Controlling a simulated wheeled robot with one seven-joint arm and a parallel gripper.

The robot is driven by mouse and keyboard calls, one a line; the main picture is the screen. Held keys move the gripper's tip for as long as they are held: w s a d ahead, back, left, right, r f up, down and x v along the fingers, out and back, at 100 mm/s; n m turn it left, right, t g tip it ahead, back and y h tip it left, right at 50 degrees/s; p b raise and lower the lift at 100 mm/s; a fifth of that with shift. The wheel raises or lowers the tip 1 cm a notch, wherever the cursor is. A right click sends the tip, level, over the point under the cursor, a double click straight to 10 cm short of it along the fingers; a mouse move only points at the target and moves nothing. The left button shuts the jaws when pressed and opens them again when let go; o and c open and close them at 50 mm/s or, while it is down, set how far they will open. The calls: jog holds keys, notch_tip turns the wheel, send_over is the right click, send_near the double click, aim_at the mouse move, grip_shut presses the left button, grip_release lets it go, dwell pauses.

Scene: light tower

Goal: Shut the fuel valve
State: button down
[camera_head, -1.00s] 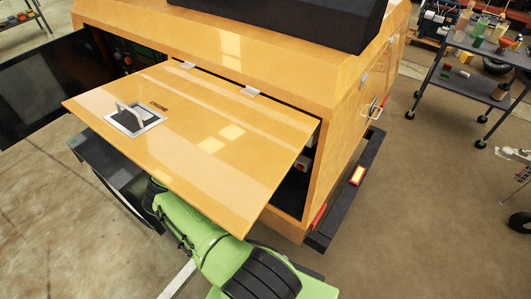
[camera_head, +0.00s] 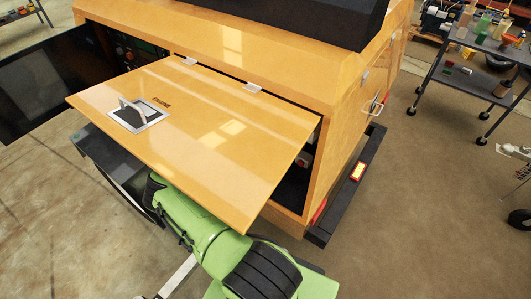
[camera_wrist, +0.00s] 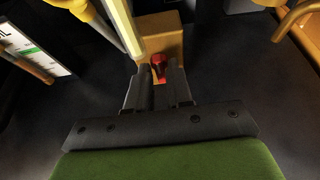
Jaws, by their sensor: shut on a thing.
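In the wrist view, a small red handle (camera_wrist: 158,66), which looks like the fuel valve's, stands in front of a yellow-orange block. My gripper (camera_wrist: 158,84) is shut on this red handle, its two dark fingers on either side of its near end. The handle's exact angle is hard to tell in the dim light. In the head view the valve and my gripper are hidden under the raised engine door (camera_head: 200,125); only my green arm shows, reaching in below it.
The yellow cabinet (camera_head: 285,75) surrounds the dark engine bay. In the wrist view, a yellow pipe (camera_wrist: 124,28) runs close at the upper left, a white label plate (camera_wrist: 28,48) is left, and an orange pipe (camera_wrist: 297,14) is upper right. A cart (camera_head: 480,70) stands apart at right.

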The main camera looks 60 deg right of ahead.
jog(key=c, duration=1.2)
grip_release()
jog(key=shift+d, duration=0.15)
jog(key=v, duration=1.6)
